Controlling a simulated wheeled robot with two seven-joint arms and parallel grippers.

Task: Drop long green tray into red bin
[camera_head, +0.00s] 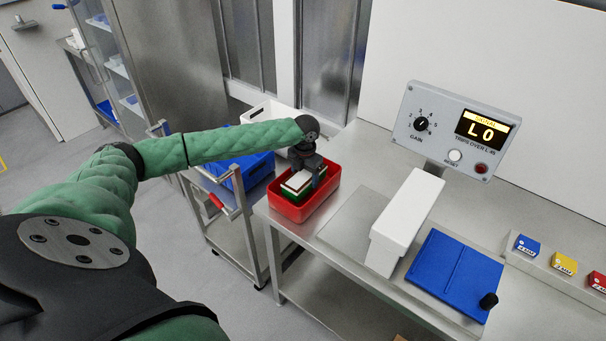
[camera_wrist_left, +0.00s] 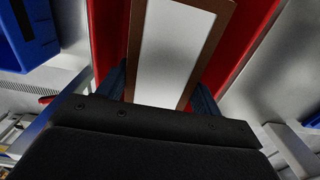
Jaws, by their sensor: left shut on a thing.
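The red bin (camera_head: 318,204) stands on the near left corner of the steel table. The long green tray (camera_head: 297,182) is at the bin's opening, with a pale top and a dark brown rim; green shows along its side. My left gripper (camera_head: 307,172) reaches down over the bin and is shut on the tray. In the left wrist view the tray (camera_wrist_left: 172,48) lies between the fingers (camera_wrist_left: 160,95), with red bin walls (camera_wrist_left: 247,38) on both sides. I cannot tell whether the tray touches the bin floor. My right gripper is not in view.
A cart with a blue crate (camera_head: 240,170) and a white crate (camera_head: 262,111) stands left of the table (camera_head: 348,228).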

